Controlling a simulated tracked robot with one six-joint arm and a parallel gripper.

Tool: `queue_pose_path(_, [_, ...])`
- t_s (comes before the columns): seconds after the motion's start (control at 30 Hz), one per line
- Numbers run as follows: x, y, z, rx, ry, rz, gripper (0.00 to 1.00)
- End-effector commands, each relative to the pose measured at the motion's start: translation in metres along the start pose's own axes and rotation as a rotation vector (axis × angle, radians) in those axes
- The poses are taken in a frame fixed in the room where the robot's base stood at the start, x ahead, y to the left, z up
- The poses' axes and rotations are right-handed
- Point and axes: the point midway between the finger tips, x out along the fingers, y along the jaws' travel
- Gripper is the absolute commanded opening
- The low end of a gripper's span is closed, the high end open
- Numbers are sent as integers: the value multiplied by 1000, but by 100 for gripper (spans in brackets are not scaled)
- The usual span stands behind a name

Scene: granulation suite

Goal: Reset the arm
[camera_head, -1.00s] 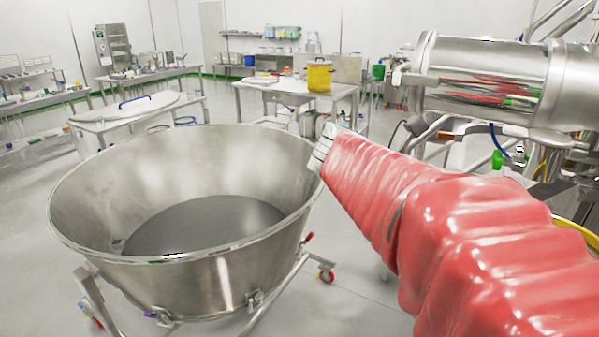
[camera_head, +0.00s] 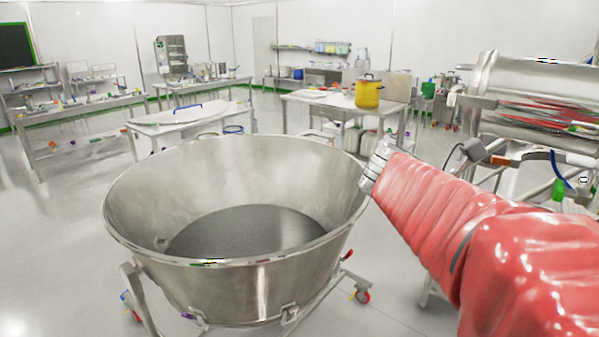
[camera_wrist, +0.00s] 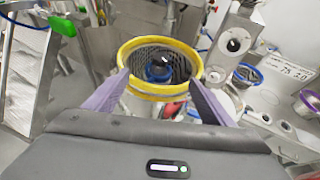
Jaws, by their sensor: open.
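My arm, in a red ribbed sleeve, reaches in from the right of the head view, to the right of the large steel bowl (camera_head: 255,290). The metal wrist end shows beside the bowl's right rim, but the fingers cannot be made out there. In the wrist view my gripper (camera_wrist: 152,98) is open, with two purple-grey fingers apart and nothing held between them. Beyond the fingers is a round vessel with a yellow rim (camera_wrist: 133,44) and a dark ribbed inside. Whether the fingers touch it cannot be told.
The bowl stands on a wheeled frame (camera_head: 362,296). Steel machinery (camera_head: 535,75) fills the upper right. A table (camera_head: 325,103) with a yellow pot (camera_head: 368,92) stands behind. Floor at the left (camera_head: 60,250) is clear. In the wrist view, steel steps (camera_wrist: 22,75) stand at the left.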

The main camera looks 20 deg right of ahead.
Motion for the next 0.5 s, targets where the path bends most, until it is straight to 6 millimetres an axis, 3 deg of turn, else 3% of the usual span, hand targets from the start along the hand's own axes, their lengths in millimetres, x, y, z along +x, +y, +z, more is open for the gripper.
queue_pose_path(0.3, [0, 7, -7, 105, 27, 27, 77])
queue_pose_path(0.37, [0, 12, -18, 163, 67, 43, 77])
queue_pose_path(0.5, [0, 18, -65, 326, 227, 59, 77])
